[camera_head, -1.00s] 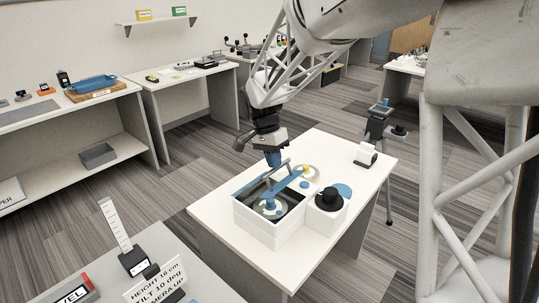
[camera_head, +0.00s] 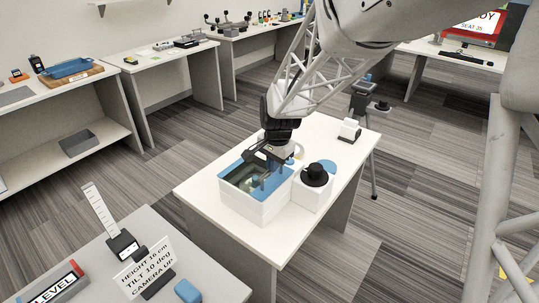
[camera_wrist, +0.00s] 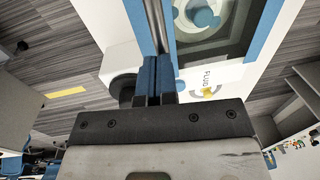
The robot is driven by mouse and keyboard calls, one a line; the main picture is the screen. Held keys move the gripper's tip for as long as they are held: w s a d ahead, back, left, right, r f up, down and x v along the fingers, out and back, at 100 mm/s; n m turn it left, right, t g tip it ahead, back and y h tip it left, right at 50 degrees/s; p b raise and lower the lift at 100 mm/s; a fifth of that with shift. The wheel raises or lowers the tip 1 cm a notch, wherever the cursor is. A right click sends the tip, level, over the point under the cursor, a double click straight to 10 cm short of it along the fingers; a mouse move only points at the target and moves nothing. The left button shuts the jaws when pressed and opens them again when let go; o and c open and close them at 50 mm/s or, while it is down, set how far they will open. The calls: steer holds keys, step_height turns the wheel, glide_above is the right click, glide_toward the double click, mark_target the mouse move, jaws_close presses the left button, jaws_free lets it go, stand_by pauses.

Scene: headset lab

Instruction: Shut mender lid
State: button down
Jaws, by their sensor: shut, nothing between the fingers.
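The mender is a white box (camera_head: 258,208) on the white table, with a dark opening at its top. Its blue-framed lid (camera_head: 233,172) lies over the top, with a dark window in the middle. I cannot tell whether it sits fully flush. In the head view my gripper is over the box's far right part, hiding some of the lid.
A white block with a black knob (camera_head: 315,176) stands right of the box. A nearer grey table (camera_head: 195,255) holds a ruler stand and signs. The table's front left strip is clear.

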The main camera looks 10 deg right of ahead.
stand_by(0.3)
step_height(320, 180, up, 14)
steer(key=s+d, duration=0.2)
steer(key=shift+f, duration=0.15)
stand_by(0.4)
stand_by(0.3)
steer(key=s+d+n+t, duration=0.1)
steer(key=s+d+n, duration=0.2)
steer(key=s, duration=1.1)
steer(key=s+d+n, duration=0.3)
steer(key=s+n, duration=0.2)
steer(key=s, duration=0.9)
steer(key=shift+s+f+n+t+h, duration=0.2)
steer(key=shift+f+n+t+h, duration=0.15)
steer(key=shift+n+t+h, duration=0.05)
steer(key=shift+d, duration=0.1)
